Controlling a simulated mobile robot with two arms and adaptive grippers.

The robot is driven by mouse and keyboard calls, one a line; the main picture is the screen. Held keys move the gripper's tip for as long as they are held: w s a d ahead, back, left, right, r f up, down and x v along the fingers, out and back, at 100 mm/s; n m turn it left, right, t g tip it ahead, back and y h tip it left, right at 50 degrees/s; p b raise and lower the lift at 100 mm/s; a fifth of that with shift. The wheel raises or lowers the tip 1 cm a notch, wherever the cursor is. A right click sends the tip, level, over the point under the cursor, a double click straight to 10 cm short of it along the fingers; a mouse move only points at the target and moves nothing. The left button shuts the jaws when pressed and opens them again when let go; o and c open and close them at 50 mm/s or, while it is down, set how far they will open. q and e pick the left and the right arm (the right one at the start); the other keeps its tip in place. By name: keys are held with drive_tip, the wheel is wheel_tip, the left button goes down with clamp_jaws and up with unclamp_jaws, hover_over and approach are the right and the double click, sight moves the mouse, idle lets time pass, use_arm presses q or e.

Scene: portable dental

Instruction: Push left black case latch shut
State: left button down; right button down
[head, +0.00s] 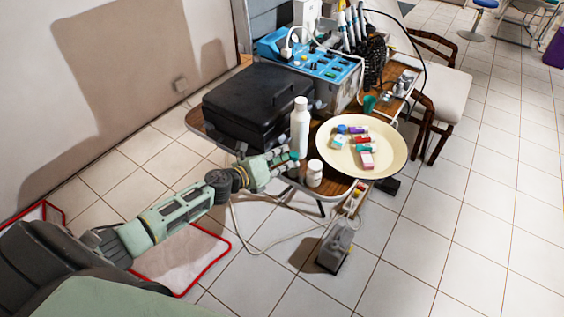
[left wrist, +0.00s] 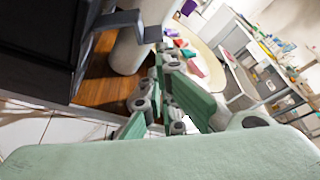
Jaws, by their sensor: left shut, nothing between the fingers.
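The black case (head: 258,100) lies closed on the wooden table, with its front side facing the lower right in the head view. In the left wrist view, the case (left wrist: 38,50) fills the upper left, and a dark handle-like bar (left wrist: 118,20) sticks out from its side. I cannot make out the left latch or its position. My left gripper (head: 287,160) is shut and empty, in front of the case near the white bottle. Its fingers (left wrist: 168,65) come together in the left wrist view, apart from the case. My right gripper is not in view.
A tall white bottle (head: 300,128) and a small white jar (head: 314,173) stand close to the gripper. A cream plate (head: 390,165) with small coloured items is to the right. A blue dental unit (head: 325,66) stands behind. A cable runs over the tiled floor.

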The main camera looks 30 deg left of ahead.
use_arm(q)
wheel_tip(320, 180, up, 6)
drive_tip(key=a+n+t+h+b, duration=0.2)
drive_tip(key=n+h+b, duration=0.1)
drive_tip(key=n, duration=0.5)
drive_tip(key=shift+n, duration=0.4)
drive_tip(key=shift+w, duration=0.1)
drive_tip(key=shift+a+f, duration=0.1)
